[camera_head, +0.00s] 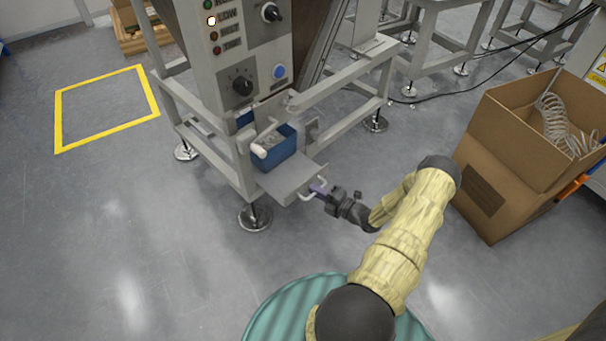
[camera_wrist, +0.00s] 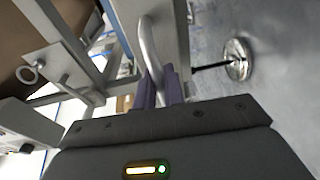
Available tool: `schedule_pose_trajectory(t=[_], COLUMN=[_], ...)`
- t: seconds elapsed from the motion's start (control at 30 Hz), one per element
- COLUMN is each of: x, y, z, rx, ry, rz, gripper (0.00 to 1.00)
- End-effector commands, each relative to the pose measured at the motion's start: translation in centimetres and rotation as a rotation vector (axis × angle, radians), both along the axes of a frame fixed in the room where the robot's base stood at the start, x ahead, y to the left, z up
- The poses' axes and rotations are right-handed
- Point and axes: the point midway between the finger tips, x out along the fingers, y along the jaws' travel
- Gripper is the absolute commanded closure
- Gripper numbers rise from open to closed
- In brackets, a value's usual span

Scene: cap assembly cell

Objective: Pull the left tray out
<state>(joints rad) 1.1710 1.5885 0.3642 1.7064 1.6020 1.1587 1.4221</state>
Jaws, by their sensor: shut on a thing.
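The left tray (camera_head: 287,180) is a grey plate sticking out of the front of the machine frame, with a blue bin (camera_head: 272,153) standing on it. A pale bar handle (camera_head: 307,194) is on its front edge. My gripper (camera_head: 319,187) is shut on this handle. In the wrist view, the purple fingers (camera_wrist: 160,88) are on either side of the lower part of the metal handle (camera_wrist: 150,45). What lies inside the bin is too small to make out clearly.
The grey machine (camera_head: 236,60) with knobs and lamps stands behind the tray on a frame with round feet (camera_head: 255,217). A cardboard box (camera_head: 520,135) stands at the right. A plate with a ring handle (camera_wrist: 50,66) shows in the wrist view. The floor at the left is clear.

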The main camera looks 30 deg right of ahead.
Motion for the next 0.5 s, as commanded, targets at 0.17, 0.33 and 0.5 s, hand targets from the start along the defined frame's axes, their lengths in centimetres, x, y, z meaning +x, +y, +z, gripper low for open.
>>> schedule_pose_trajectory(t=[0.17,0.33,0.5], x=[-5.1,-9.5,-13.1], y=[-1.5,-2.7,-3.7], z=[0.4,0.2,0.1], rx=[0.003,0.002,0.002], ry=[0.003,0.002,0.002], rz=[-0.004,-0.002,0.000], gripper=[1.00,1.00,1.00])
